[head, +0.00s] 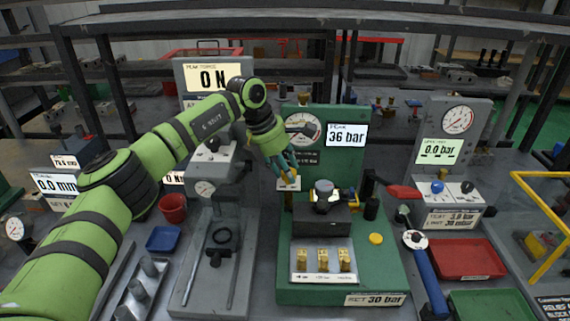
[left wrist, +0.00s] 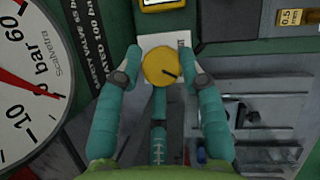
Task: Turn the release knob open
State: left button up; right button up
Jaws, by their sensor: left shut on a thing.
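My left gripper (head: 287,172) has teal fingers, which also show in the left wrist view (left wrist: 163,75). Two fingers lie on opposite sides of the knob, with a third below it, and the gripper is shut on it. In the head view the fingers mostly hide the knob. My right gripper is not in view.
The stand has a dial gauge (head: 302,127) and a display (head: 347,135) reading peak 36 bar. A dark block (head: 321,220) and several brass pieces (head: 323,260) sit below the knob. A red tray (head: 466,260) lies right, a grey press (head: 217,250) left.

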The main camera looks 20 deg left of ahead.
pick_arm(q)
jog(key=shift+w+d+r+m, duration=0.15)
jog(key=shift+d+r+m, duration=0.15)
jog(key=shift+r+m, duration=0.1)
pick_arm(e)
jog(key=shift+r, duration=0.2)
pick_arm(q)
jog(key=o, duration=1.1)
jog(key=shift+d+f, duration=0.1)
jog(key=shift+d, duration=0.05)
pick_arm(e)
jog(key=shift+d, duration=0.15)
pick_arm(q)
jog(key=shift+a+r, duration=0.2)
jog(key=shift+a, duration=0.15)
jog(key=v, duration=1.1)
jog(key=shift+r, duration=0.25)
